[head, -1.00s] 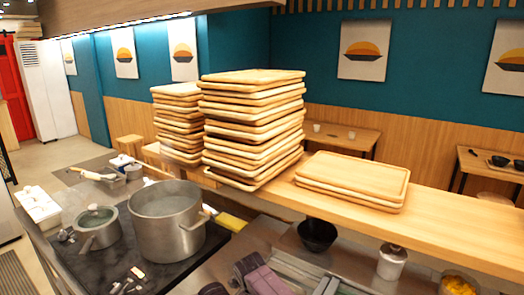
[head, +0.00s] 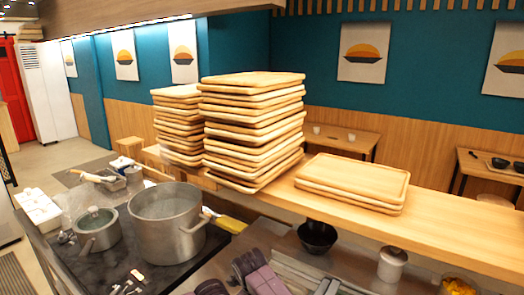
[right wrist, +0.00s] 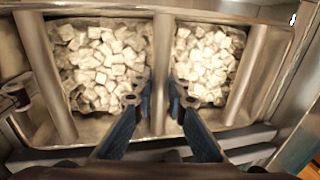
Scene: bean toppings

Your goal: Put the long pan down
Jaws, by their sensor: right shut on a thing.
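The long metal pan (right wrist: 140,135) fills much of the right wrist view. Pale cubes (right wrist: 105,55) lie in its left part and more pale cubes (right wrist: 208,60) in its right part. Upright-running metal bars cross the view over it. My right gripper (right wrist: 158,98) has its two dark blue fingers on either side of the middle bar (right wrist: 162,55) and is shut on it. I cannot tell how high the pan is above what lies below. I cannot make out my right gripper in the head view.
In the head view, a large pot (head: 168,240) and a small lidded pot (head: 97,240) stand on the dark stove. Tall stacks of wooden trays (head: 252,130) stand on the wooden counter (head: 440,225).

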